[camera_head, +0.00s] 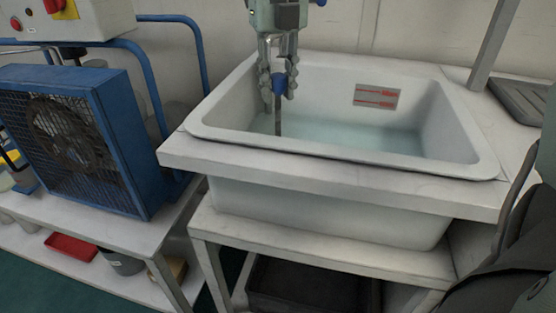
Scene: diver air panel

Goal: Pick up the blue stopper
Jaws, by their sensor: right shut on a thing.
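The blue stopper (279,82) is between the fingers of my right gripper (279,88), which is shut on it. A thin dark rod extends straight down below the stopper toward the water. Gripper and stopper are over the left part of a white basin (330,160) holding clear, pale water (345,135). The gripper's fingers partly cover the stopper. My left gripper is not in view.
A small label with red marks (376,96) is on the basin's back inner wall. A blue caged fan unit (75,135) stands on a bench at left. A dark ribbed tray (525,98) lies at right. A red tray (70,247) is on the lower shelf.

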